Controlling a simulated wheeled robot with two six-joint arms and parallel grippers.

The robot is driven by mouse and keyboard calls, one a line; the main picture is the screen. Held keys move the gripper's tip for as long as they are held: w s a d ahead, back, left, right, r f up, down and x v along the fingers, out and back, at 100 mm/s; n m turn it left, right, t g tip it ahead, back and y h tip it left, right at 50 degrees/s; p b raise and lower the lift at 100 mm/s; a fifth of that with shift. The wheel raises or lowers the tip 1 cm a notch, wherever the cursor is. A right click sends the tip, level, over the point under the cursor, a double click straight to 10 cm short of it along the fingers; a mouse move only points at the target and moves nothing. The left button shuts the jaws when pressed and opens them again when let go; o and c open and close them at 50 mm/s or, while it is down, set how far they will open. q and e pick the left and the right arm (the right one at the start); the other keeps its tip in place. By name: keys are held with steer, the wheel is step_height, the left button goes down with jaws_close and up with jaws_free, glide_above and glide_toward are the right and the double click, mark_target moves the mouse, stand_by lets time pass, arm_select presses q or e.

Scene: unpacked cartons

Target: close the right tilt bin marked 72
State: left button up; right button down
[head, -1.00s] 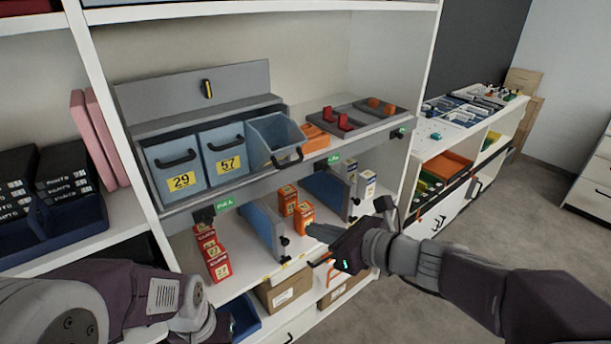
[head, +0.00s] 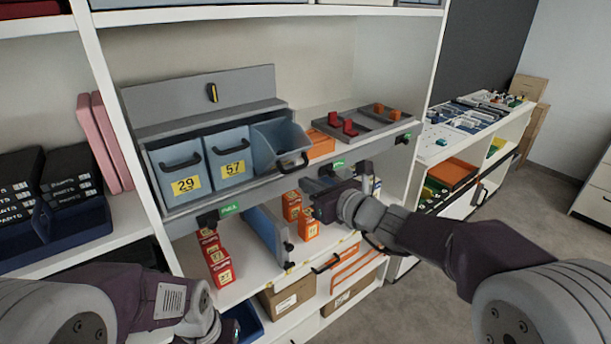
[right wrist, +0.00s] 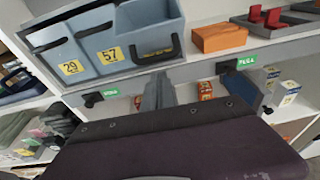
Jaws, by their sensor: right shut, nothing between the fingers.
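The right tilt bin (head: 279,143) is blue-grey and tipped open at the right end of a row on the upper shelf. Its black handle (head: 292,163) is on the front, also visible in the right wrist view (right wrist: 155,49); no number shows on it. The bins marked 29 (head: 182,168) and 57 (head: 230,158) stand upright beside it. My right gripper (head: 312,186) is shut and empty, below and slightly right of the open bin, apart from it. Its fingers (right wrist: 158,90) show below the handle. My left gripper (head: 232,330) is low at the left, its fingers not clear.
An orange box (head: 320,146) sits right of the open bin, then a grey tray (head: 385,121) with red and orange pieces. Red cartons (head: 217,258), orange cartons (head: 308,224) and a blue divider (head: 264,236) stand on the shelf below. Green-tagged clamps line the shelf edge.

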steer(key=shift+w+a+r, duration=0.45)
steer(key=shift+w+r, duration=0.1)
steer(key=shift+w, duration=0.05)
steer(key=shift+p, duration=0.3)
steer(key=w+a+r+g+h+p, duration=0.1)
steer(key=r+p, duration=0.1)
steer(key=p, duration=0.5)
steer(key=w+r+g+p, duration=0.1)
steer(key=r+p, duration=0.1)
steer(key=p, duration=0.6)
steer(key=w+a+r+g+h+p, duration=0.1)
steer(key=r+g+p, duration=0.1)
steer(key=p, duration=0.5)
steer(key=shift+w+a+r+h+p, duration=0.2)
steer(key=shift+a+r+h+p, duration=0.15)
steer(key=shift+r, duration=0.15)
steer(key=shift+w+a+r+p, duration=0.4)
steer(key=shift+w+p, duration=0.25)
steer(key=shift+p, duration=0.1)
steer(key=shift+w+a+r+p, duration=0.25)
steer(key=shift+w+a+p, duration=0.15)
steer(key=shift+w, duration=0.1)
steer(key=shift+w+a+r+p, duration=0.25)
steer(key=shift+w+p, duration=0.1)
steer(key=shift+w, duration=0.1)
steer(key=shift+w, duration=0.1)
steer(key=shift+r, duration=0.1)
